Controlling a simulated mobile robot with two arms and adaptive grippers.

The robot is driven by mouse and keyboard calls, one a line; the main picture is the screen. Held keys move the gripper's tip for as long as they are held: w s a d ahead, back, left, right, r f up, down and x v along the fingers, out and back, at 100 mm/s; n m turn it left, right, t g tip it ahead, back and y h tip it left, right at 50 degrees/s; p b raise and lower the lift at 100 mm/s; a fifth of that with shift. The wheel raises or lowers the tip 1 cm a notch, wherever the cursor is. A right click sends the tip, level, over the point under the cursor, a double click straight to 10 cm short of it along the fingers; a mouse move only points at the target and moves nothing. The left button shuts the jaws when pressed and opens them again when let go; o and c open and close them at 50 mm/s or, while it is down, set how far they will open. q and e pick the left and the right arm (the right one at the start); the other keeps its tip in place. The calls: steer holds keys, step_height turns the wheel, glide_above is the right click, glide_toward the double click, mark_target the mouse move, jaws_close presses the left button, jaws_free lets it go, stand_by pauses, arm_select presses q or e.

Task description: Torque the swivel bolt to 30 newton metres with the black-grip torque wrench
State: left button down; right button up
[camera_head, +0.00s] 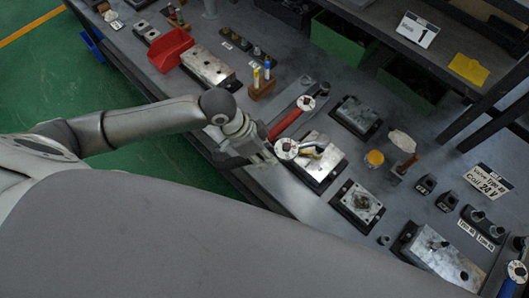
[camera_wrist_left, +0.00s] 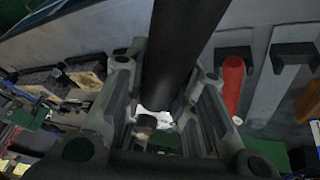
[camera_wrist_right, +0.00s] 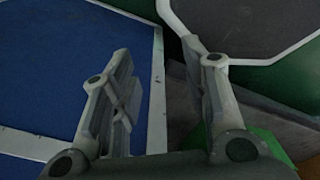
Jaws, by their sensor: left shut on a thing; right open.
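My left gripper (camera_head: 264,158) is shut on the black grip (camera_wrist_left: 182,50) of a torque wrench, which runs between its fingers in the left wrist view. I cannot tell whether the wrench sits on the swivel bolt; the bolt is not clearly visible. My right gripper (camera_wrist_right: 165,100) is open and empty in the right wrist view, away from the bench.
A red-grip wrench (camera_head: 284,124) lies just behind, also in the left wrist view (camera_wrist_left: 232,85). Other valve blocks (camera_head: 357,206) stand to the right. A red bin (camera_head: 171,50) and a wooden holder (camera_head: 262,87) stand left. Shelf posts (camera_head: 493,103) rise at right.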

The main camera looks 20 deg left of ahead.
arm_select(q)
steer(key=shift+f+b, duration=0.45)
steer(key=shift+f, duration=0.65)
steer(key=shift+w, duration=0.1)
steer(key=shift+w+a+m+g, duration=0.4)
steer(key=shift+w+a+m, duration=0.3)
steer(key=shift+w+m, duration=0.3)
steer(key=shift+w+a+m+g+b, duration=0.15)
steer(key=shift+w+a+m+g, duration=0.1)
steer(key=shift+w+m, duration=0.3)
steer(key=shift+w+a+m+g+b, duration=0.15)
steer(key=shift+w+a+m, duration=0.15)
steer(key=shift+w, duration=0.4)
steer(key=shift+w+a+m+g+b, duration=0.2)
steer(key=shift+w+m+b, duration=0.1)
steer(key=shift+w+m, duration=0.3)
steer(key=shift+w+a+m+g+b, duration=0.1)
steer(key=shift+w+m+g+b, duration=0.2)
steer(key=shift+w, duration=0.35)
